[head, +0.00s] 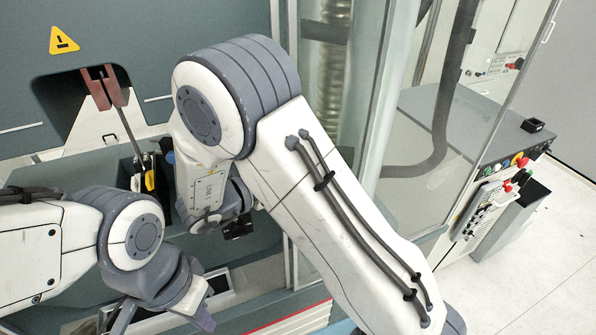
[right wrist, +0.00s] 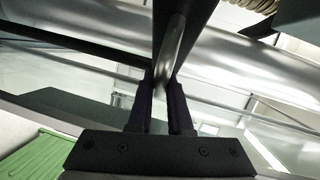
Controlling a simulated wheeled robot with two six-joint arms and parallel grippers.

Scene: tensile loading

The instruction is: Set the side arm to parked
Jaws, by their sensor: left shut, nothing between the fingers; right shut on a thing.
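The side arm appears to be a slim metal rod (head: 127,128) with a red-brown forked head (head: 103,87), standing tilted in front of the machine's recess. Its lower end meets black parts with a yellow piece (head: 150,181) beside my right wrist. In the right wrist view, my right gripper (right wrist: 160,105) is shut on a silver rod (right wrist: 170,52) that runs up between its dark fingers. In the head view my right wrist and arm largely hide this grip. My left gripper (head: 203,318) is low at the left, shut and empty, apart from the rod. Its fingertips are hard to make out.
The dark green machine front (head: 140,35) with a yellow warning sign (head: 64,40) stands behind the rod. A glass enclosure (head: 430,130) is at the right, with a control panel (head: 488,205) beyond it. Free floor (head: 545,265) shows at the right. Something green (right wrist: 38,155) lies low in the right wrist view.

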